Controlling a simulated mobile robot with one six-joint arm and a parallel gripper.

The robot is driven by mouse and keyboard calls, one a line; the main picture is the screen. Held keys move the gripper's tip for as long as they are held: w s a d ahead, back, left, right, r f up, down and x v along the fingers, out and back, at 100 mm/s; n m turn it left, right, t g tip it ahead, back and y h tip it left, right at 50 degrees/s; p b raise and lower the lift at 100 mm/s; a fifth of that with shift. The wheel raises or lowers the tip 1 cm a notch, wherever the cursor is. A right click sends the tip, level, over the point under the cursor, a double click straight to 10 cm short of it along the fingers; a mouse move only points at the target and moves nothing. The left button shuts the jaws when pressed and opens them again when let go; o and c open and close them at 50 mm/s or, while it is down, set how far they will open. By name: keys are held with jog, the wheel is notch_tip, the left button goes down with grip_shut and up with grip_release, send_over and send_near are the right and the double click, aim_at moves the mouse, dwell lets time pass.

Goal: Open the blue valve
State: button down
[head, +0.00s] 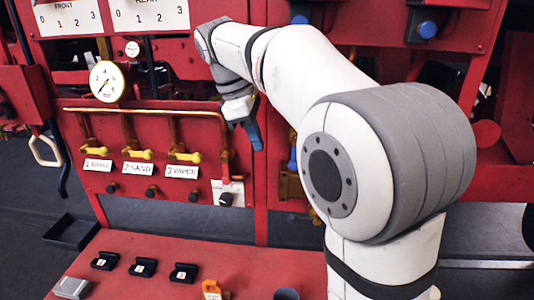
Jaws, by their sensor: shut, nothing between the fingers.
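A narrow blue part (293,158), perhaps the blue valve's handle, shows above brass fittings (290,185) on the red panel, just left of my arm's large joint. My arm hides part of that area, so I cannot tell the handle's full shape or position. My gripper (254,140) points down in front of the panel, left of the blue part and apart from it in the picture. Its dark blue fingers look closed together and hold nothing.
Yellow valve handles (138,154) with labels sit on copper pipes at the left, below a round gauge (107,81). Blue knobs (427,28) are at the top. Small black blocks (143,267) and an orange item (213,290) lie on the red bench (130,250).

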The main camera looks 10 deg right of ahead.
jog(key=w+a+r+n, duration=0.1)
jog(key=w+a+n, duration=0.1)
jog(key=w, duration=0.1)
jog(key=s+d+f, duration=0.1)
jog(key=d+f, duration=0.6)
jog(key=f, duration=0.1)
jog(key=shift+d+n+g+h+p, duration=0.2)
jog(key=shift+n+g+h+p, duration=0.1)
jog(key=shift+h+p, duration=0.1)
jog(key=shift+s+d+f+p, duration=0.1)
jog(key=shift+d+p, duration=0.3)
jog(key=shift+d, duration=0.1)
